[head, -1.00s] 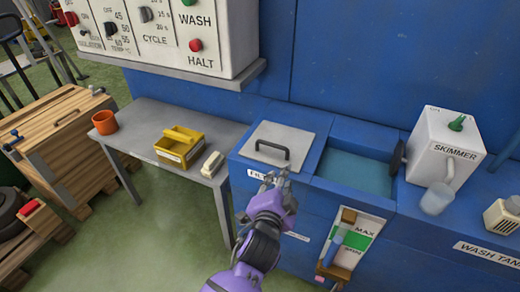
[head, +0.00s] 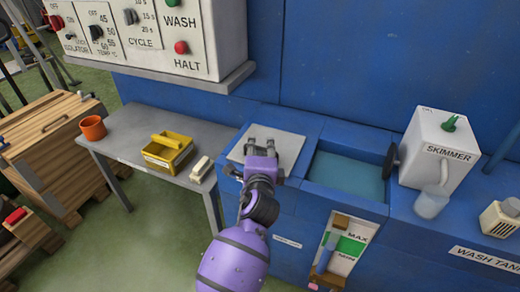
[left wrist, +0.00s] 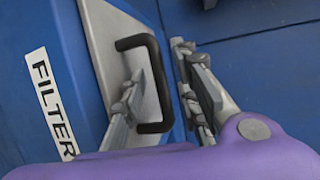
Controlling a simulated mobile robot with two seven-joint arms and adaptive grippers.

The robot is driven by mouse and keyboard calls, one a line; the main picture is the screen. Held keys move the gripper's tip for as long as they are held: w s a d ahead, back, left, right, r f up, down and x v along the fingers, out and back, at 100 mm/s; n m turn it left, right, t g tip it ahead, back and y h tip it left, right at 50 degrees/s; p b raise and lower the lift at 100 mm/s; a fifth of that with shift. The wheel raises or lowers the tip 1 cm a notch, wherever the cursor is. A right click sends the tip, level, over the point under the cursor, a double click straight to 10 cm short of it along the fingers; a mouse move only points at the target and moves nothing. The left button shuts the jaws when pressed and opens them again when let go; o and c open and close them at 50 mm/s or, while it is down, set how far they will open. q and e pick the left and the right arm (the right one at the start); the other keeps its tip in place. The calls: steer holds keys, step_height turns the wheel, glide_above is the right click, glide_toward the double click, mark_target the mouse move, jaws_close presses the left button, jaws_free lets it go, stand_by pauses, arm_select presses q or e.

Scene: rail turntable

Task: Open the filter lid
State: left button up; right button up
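The filter lid (head: 289,147) is a light grey square plate, lying flat and closed on the blue tank, left of the open basin. Its black handle (left wrist: 136,44) shows in the left wrist view, beside the white FILTER label (left wrist: 53,103). My left gripper (head: 262,150) is over the lid at the handle and hides most of it in the head view. In the left wrist view its two fingers (left wrist: 164,98) are apart, and one side of the handle passes between them. I cannot tell whether they touch it. My right gripper is in neither view.
The open basin (head: 348,176) of water is right of the lid, and the white skimmer box (head: 437,150) stands beyond it. A side table (head: 196,126) with a yellow bin (head: 167,155) and an orange pot (head: 93,127) is at left. The control panel (head: 190,66) overhangs the back.

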arm_select(q)
steer(key=shift+w, duration=0.2)
steer(key=shift+c, duration=0.2)
jaws_close()
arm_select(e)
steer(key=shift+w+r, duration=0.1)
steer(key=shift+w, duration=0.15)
